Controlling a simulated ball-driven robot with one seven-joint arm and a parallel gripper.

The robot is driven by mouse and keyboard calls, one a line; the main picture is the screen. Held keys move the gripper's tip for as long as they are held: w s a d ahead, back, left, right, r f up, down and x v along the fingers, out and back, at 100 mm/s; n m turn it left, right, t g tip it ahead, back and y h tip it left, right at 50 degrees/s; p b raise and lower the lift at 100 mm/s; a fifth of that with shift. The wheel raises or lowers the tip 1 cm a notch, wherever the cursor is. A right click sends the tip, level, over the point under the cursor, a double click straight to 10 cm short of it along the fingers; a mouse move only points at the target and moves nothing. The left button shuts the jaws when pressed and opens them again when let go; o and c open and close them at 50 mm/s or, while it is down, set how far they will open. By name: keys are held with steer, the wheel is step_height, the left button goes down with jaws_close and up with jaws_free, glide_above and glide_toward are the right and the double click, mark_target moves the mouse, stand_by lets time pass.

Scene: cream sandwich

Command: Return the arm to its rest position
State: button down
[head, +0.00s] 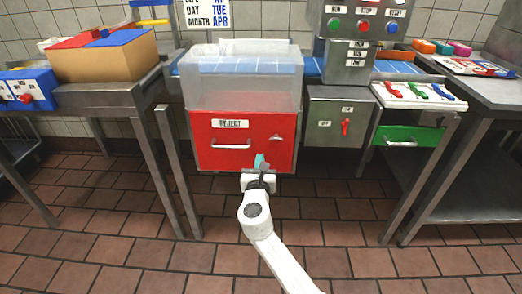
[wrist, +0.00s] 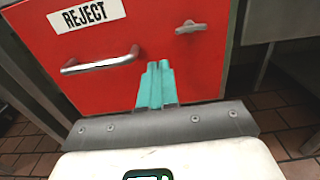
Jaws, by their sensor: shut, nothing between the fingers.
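My gripper (head: 260,161) is in front of the lower right part of a red cabinet marked REJECT (head: 240,145) in the head view. In the wrist view its teal fingers (wrist: 157,84) are together with nothing between them, pointing at the red front. The cabinet's bar handle (wrist: 100,62) is left of the fingers, and a small latch (wrist: 190,27) is above and to the right. The fingers are apart from both. My white arm reaches up from the bottom of the head view.
A clear bin (head: 240,92) stands above the red cabinet. A metal table (head: 115,88) is at left. A grey box with a red switch (head: 337,130) and a green drawer (head: 410,137) are at right. Tiled floor (head: 150,265) is open in front.

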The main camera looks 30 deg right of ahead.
steer(key=p+v, duration=0.1)
steer(key=v, duration=0.5)
steer(key=s+d+f+m+g, duration=0.3)
steer(key=s+d+m+g, duration=0.1)
steer(key=s+m, duration=0.4)
steer(key=s+d+f+m+g, duration=0.3)
steer(key=s+m+g, duration=0.1)
steer(key=s+m, duration=0.45)
steer(key=s+a+f+m+g+y, duration=0.2)
steer(key=s+a+m+y, duration=0.15)
steer(key=s, duration=0.35)
steer(key=s+a+f+m+g+y, duration=0.1)
steer(key=s+a+f+m+y, duration=0.1)
steer(key=s+f+m, duration=0.3)
steer(key=s+a+m+g+y, duration=0.2)
steer(key=s+a+m+y, duration=0.1)
steer(key=s, duration=0.5)
steer(key=s+a+r+m+y+p, duration=0.1)
steer(key=s+a+r+y, duration=0.1)
steer(key=s+a, duration=0.1)
step_height(320, 180, up, 16)
steer(key=p, duration=1.6)
steer(key=shift+d+g+p, duration=0.25)
steer(key=shift+g+p, duration=0.05)
steer(key=shift+p, duration=0.1)
steer(key=c, duration=1.8)
jaws_free()
steer(key=shift+w, duration=0.15)
